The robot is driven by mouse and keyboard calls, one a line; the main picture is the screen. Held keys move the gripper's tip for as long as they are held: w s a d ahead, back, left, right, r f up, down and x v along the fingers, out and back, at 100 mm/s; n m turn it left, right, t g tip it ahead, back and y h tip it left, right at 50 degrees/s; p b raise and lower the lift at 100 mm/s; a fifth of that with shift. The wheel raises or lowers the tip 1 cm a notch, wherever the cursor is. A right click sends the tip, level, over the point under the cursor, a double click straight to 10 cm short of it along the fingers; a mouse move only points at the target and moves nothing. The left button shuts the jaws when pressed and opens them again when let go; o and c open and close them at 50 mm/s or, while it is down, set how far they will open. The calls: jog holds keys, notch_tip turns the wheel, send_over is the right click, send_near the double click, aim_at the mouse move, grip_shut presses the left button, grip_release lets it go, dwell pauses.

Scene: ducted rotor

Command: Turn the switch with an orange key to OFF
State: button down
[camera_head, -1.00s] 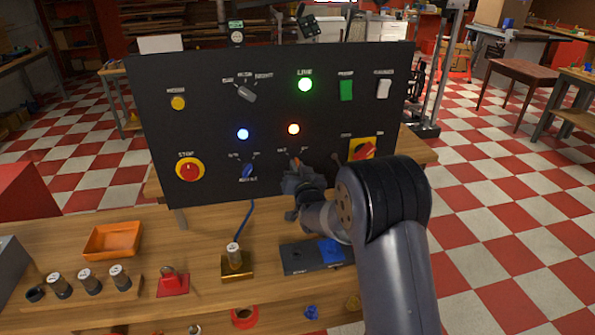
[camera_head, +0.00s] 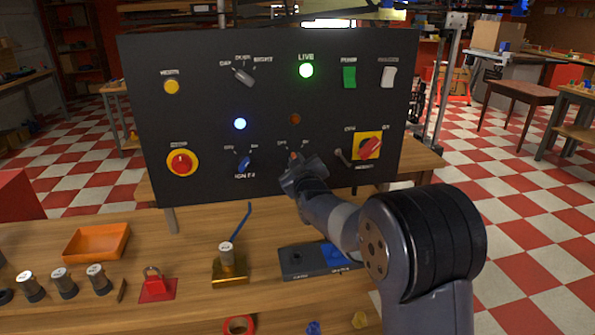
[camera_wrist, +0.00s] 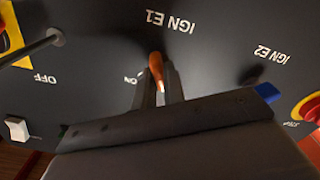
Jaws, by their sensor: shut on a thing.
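The orange key (camera_head: 293,156) shows as a small orange tip on the black panel, below a dark lamp (camera_head: 295,119). Its OFF label is up-left and its ON label up-right in the head view. My gripper (camera_head: 297,164) is at the panel, with its jaws around the key. In the wrist view, the orange key (camera_wrist: 157,70) sits between the fingers of my gripper (camera_wrist: 161,95), which is shut on it. The label IGN E1 is beside it there, and an ON label is to its left. The gripper hides the lower part of the key.
A blue switch (camera_head: 244,161) is left of my gripper. A thin lever (camera_head: 342,156) and a red-yellow rotary switch (camera_head: 369,147) are close on the right. A red stop button (camera_head: 181,162) is further left. The bench below holds an orange tray (camera_head: 97,243) and a brass block (camera_head: 230,268).

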jog(key=shift+n+b, duration=0.4)
jog(key=shift+n, duration=0.4)
jog(key=c, duration=1.5)
grip_release()
jog(key=b+v, duration=0.1)
jog(key=v, duration=0.9)
jog(key=shift+s, duration=0.4)
jog(key=p+x, duration=0.1)
jog(key=x, duration=0.9)
jog(key=shift+w, duration=0.4)
